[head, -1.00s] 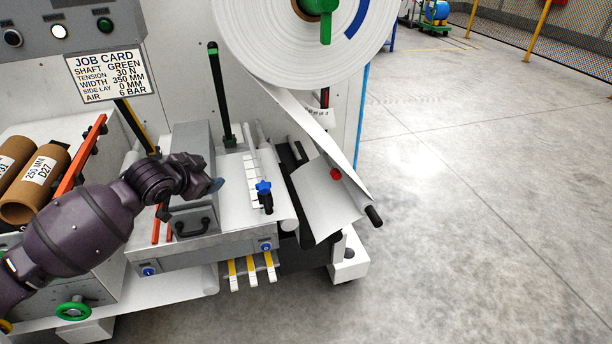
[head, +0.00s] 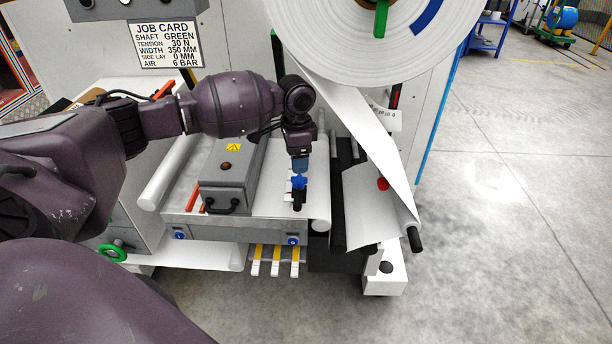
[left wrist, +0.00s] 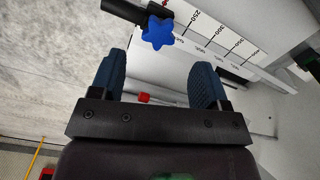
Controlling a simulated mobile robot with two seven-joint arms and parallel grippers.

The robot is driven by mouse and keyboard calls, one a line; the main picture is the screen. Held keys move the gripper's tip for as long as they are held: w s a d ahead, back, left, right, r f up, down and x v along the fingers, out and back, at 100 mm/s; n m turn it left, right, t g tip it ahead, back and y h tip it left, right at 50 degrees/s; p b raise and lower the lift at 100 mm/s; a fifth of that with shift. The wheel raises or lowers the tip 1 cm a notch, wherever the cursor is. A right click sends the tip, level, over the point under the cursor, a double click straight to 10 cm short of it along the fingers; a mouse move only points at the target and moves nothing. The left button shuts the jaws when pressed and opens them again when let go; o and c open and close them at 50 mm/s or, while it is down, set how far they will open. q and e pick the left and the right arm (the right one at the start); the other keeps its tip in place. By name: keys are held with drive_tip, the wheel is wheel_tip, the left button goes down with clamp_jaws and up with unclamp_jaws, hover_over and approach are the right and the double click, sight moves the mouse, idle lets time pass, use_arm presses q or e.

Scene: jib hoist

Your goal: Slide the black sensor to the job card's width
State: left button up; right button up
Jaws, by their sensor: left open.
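The job card (head: 165,44) on the machine reads width 350 MM. The black sensor (head: 298,199) with its blue star knob (head: 298,182) stands on the white scale table near its right end. In the left wrist view the blue knob (left wrist: 157,32) and the black sensor body (left wrist: 122,10) lie beyond the fingertips. A printed scale (left wrist: 220,40) with marks 250, 300, 350 and 400 runs beside them. My left gripper (head: 300,164) points down just above the knob. In the left wrist view it (left wrist: 160,75) is open, with nothing between its blue fingers. My right gripper is not in view.
A grey box with a handle (head: 228,180) stands left of the sensor. A large white roll (head: 375,25) hangs above right, with its web (head: 365,120) running down beside the table. Yellow-marked levers (head: 276,260) sit below the front.

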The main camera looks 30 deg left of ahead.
sight(299, 179)
use_arm(q)
wheel_tip(299, 179, down, 6)
drive_tip(key=shift+w+d+f+b, duration=0.1)
drive_tip(key=shift+w+d+b, duration=0.05)
drive_tip(key=shift+b, duration=0.35)
drive_tip(key=shift+f, duration=0.4)
drive_tip(key=c, duration=0.9)
drive_tip(key=shift+m, duration=0.3)
drive_tip(key=shift+r+m+p, duration=0.15)
drive_tip(key=shift+m+p, duration=0.4)
drive_tip(key=shift+m, duration=0.65)
drive_tip(key=m, duration=0.2)
drive_tip(key=shift+m+p, duration=0.35)
drive_tip(key=shift+m, duration=0.05)
drive_tip(key=m, duration=0.3)
drive_tip(key=shift+m, duration=0.3)
drive_tip(key=m, duration=0.3)
drive_tip(key=shift+p, duration=0.35)
drive_tip(key=shift+m, duration=1.4)
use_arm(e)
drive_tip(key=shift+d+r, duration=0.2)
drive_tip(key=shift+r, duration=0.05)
